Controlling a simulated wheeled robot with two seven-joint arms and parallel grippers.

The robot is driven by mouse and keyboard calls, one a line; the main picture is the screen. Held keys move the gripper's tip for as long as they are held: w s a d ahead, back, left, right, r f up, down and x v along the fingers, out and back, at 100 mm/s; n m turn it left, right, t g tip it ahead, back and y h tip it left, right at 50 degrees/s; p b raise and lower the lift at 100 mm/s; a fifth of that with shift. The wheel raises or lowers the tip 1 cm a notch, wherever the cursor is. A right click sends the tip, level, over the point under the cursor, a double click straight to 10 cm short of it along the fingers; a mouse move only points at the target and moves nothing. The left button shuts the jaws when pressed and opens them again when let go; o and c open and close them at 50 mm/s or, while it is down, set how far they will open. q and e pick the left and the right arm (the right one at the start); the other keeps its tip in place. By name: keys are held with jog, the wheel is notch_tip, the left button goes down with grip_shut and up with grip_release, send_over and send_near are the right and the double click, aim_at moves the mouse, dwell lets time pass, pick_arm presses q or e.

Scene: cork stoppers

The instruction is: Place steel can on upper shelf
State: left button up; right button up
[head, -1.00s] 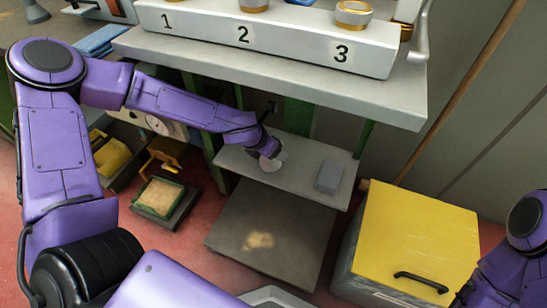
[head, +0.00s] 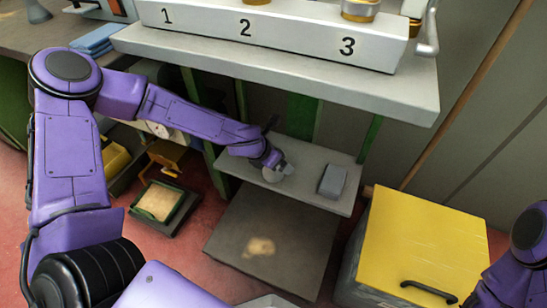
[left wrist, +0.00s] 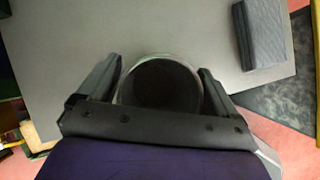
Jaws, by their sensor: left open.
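The steel can (left wrist: 160,86) is seen from above in the left wrist view, with a pale round rim and a dark inside. It stands between the two spread fingers of my left gripper (left wrist: 160,92). In the head view my left gripper (head: 275,168) is low over the grey upper shelf (head: 318,204), and part of the can (head: 287,170) shows at its tip. The can appears to stand on this shelf. My left gripper is open, and I cannot tell whether its fingers touch the can. My right gripper is out of view.
A dark grey block (head: 332,181) lies right of the can; it also shows in the left wrist view (left wrist: 262,32). The stained lower shelf (head: 300,262) is below. The worktop (head: 400,92) with the numbered rack (head: 290,35) overhangs behind. A yellow-lidded bin (head: 420,245) stands right.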

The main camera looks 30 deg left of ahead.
pick_arm(q)
jog(key=p+v, duration=0.5)
jog(key=v, duration=0.7)
jog(key=shift+p, duration=0.4)
dwell(0.5)
